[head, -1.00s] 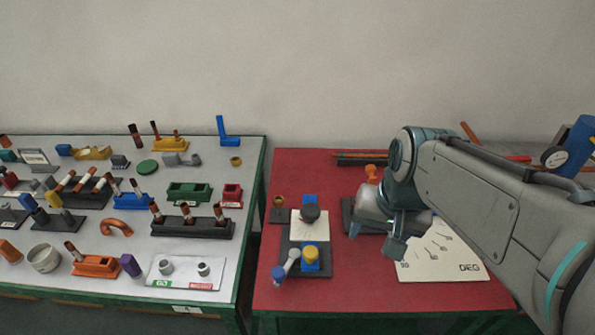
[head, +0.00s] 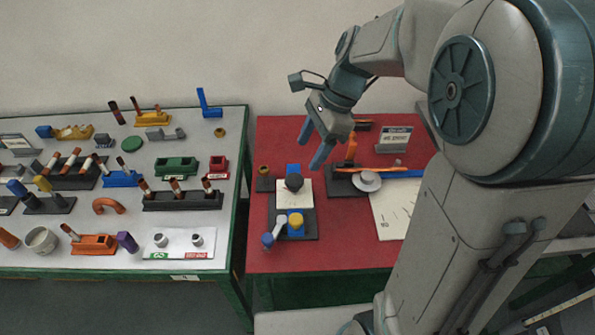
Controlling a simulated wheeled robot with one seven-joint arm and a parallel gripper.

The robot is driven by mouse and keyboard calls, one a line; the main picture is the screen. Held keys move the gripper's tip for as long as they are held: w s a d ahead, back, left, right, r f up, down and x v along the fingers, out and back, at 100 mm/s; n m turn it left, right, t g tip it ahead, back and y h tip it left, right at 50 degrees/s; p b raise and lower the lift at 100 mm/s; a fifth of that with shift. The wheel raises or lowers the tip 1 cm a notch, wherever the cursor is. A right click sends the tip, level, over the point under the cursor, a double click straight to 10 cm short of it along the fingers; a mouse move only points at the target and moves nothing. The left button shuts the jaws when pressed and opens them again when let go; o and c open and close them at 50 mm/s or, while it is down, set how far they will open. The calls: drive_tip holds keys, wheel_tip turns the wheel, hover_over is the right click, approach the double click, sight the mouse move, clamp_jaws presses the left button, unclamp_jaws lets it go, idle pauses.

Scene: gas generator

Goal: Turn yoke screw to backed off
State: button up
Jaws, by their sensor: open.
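My gripper (head: 312,146) is open and empty, with its two blue fingers pointing down over the back of the red table, above and behind the small fixture. The fixture stands on a black base (head: 312,228). It has a blue block (head: 293,169), a pale plate (head: 285,196), a dark round knob (head: 294,183), a yellow cap (head: 295,220) and a grey crank with a blue end (head: 268,240). To its right, an orange upright part (head: 351,149) and a grey disc (head: 367,181) sit on another dark base. I cannot tell which part is the yoke screw.
A white dial card (head: 388,212) lies on the red table (head: 330,257), partly hidden by my arm. The left table (head: 60,259) holds many coloured parts. A gap separates the tables.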

sight(294, 179)
drive_tip(key=x, duration=0.8)
drive_tip(key=shift+a+f, duration=0.1)
drive_tip(key=shift+f, duration=0.15)
drive_tip(key=c, duration=1)
